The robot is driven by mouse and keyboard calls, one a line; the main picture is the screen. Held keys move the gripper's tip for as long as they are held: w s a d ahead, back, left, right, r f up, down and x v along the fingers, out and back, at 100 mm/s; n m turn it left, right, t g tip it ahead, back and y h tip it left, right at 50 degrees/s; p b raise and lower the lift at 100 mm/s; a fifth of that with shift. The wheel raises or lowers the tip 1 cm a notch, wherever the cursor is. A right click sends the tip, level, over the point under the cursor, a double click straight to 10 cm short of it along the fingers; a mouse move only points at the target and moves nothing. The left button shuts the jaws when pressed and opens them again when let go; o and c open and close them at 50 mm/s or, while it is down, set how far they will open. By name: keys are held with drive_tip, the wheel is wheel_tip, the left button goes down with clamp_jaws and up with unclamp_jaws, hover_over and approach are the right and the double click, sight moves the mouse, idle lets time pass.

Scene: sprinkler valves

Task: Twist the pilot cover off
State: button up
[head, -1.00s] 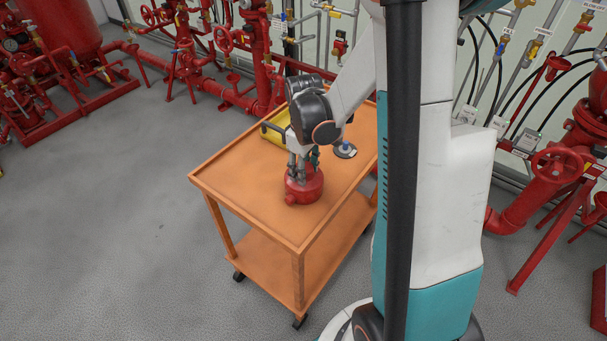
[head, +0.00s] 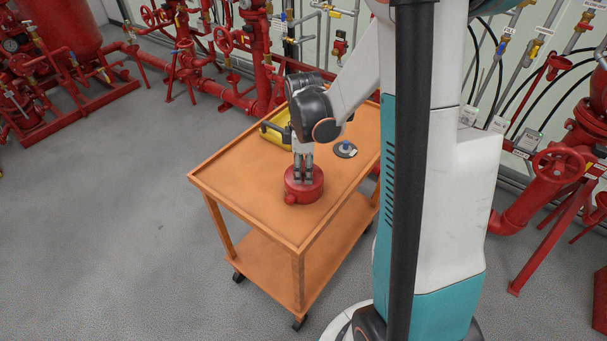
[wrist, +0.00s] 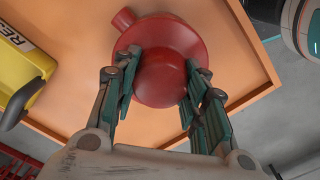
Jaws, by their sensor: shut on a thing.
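The red pilot valve (head: 304,194) sits on the orange cart top, near its front right side. In the wrist view, its round body (wrist: 182,30) has a short side port at the upper left. The pilot cover (wrist: 164,80) is the smaller round red part on top. My gripper (head: 303,180) points down over the valve. In the wrist view its teal-padded fingers stand on both sides of the cover, shut on it. The cover still sits against the body, and the fingers partly hide the seam.
A yellow case (head: 274,130) with a dark handle stands behind on the orange cart (head: 240,180). A dark disc with a blue knob (head: 345,149) lies to the right. The cart's left part is bare. Red pipework stands along the back wall.

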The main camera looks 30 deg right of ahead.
drive_tip(key=shift+s, duration=0.1)
drive_tip(key=n, duration=0.3)
idle(0.3)
drive_tip(key=shift+n, duration=0.4)
drive_tip(key=shift+n+b, duration=0.35)
drive_tip(key=shift+n, duration=0.45)
drive_tip(key=shift+r+p, duration=1.85)
drive_tip(key=shift+r, duration=0.65)
